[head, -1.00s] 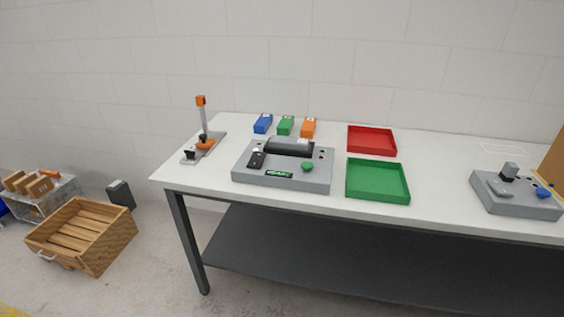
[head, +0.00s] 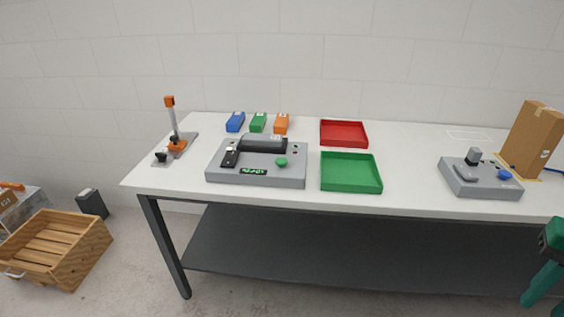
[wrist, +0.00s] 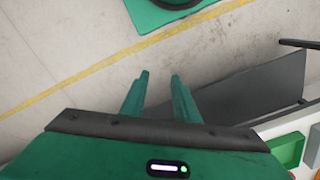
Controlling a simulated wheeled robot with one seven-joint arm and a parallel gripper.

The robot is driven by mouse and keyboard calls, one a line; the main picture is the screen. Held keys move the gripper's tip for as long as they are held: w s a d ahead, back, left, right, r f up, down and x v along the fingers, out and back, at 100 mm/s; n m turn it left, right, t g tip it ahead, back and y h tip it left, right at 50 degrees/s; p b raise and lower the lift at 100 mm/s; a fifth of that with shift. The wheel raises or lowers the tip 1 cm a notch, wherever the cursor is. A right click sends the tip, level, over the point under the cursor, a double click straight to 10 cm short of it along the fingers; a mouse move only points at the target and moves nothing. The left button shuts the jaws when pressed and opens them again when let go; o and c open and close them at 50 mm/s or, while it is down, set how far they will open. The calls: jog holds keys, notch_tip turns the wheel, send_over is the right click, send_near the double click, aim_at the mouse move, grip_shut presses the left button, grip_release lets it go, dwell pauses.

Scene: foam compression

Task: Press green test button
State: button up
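The green button (head: 281,162) is a round knob on the right part of the top of a grey test machine (head: 212,170), which stands on the white table in the head view. The machine has a dark cylinder, a black switch and a small display with green characters. My gripper (wrist: 159,76) shows in the wrist view with its two teal fingers apart and nothing between them. It hangs over the floor, well away from the button. The button does not clearly show in the wrist view.
On the table (head: 400,180) are a green tray (head: 350,185), a red tray (head: 343,144), blue, green and orange blocks, an orange-topped stand (head: 173,125), another grey device (head: 478,182) and a cardboard box (head: 532,140). A wooden crate (head: 60,245) sits on the floor at left.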

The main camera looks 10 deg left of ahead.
grip_shut()
dwell(1.5)
